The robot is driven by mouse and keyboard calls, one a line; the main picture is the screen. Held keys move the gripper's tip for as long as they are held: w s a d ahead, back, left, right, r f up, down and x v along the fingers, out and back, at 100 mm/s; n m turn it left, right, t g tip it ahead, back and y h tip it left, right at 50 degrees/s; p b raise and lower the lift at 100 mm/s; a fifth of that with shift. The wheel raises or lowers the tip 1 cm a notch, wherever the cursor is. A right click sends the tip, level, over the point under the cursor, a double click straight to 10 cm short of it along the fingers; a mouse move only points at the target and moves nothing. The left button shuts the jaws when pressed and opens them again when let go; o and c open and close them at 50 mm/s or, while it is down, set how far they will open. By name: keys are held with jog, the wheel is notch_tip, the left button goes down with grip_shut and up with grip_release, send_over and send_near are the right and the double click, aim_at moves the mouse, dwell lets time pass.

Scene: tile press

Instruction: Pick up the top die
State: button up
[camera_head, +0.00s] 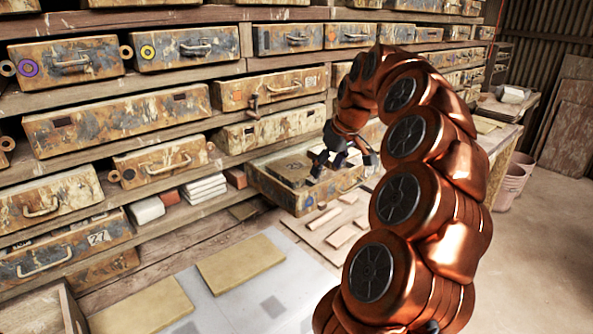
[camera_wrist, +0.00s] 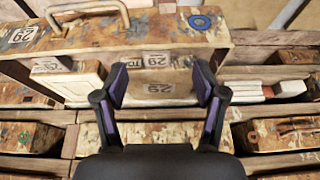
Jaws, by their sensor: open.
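An open drawer (camera_head: 308,201) stands pulled out of the cabinet in the head view. Its front board (camera_wrist: 115,38), with a handle and a blue ring, crosses the top of the wrist view. Inside lies a worn, pale die with a "29" label (camera_wrist: 158,88); a second "29" label shows just beyond it. I cannot tell clearly how the dies are stacked. My gripper (camera_wrist: 160,82) is open and empty, its purple-padded fingers on either side of the labelled die. In the head view my gripper (camera_head: 342,162) hangs over the drawer; whether it touches anything is unclear.
Worn, closed drawers (camera_head: 120,118) fill the cabinet around the open one. White blocks (camera_head: 205,188) lie on a shelf to its left. Wooden pieces (camera_head: 341,236) lie on a board in front. Buckets (camera_head: 514,180) stand at the right, with clear floor beyond.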

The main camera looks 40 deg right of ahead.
aim_at(318, 180)
jog(key=shift+w+f, duration=0.35)
jog(key=shift+f, duration=0.3)
jog(key=w+f+p, duration=0.2)
jog(key=f, duration=0.1)
jog(key=shift+w+d+f, duration=0.2)
jog(key=shift+w+d, duration=0.05)
jog(key=shift+d, duration=0.1)
jog(key=shift+w+f, duration=0.2)
jog(key=shift+f, duration=0.25)
grip_shut()
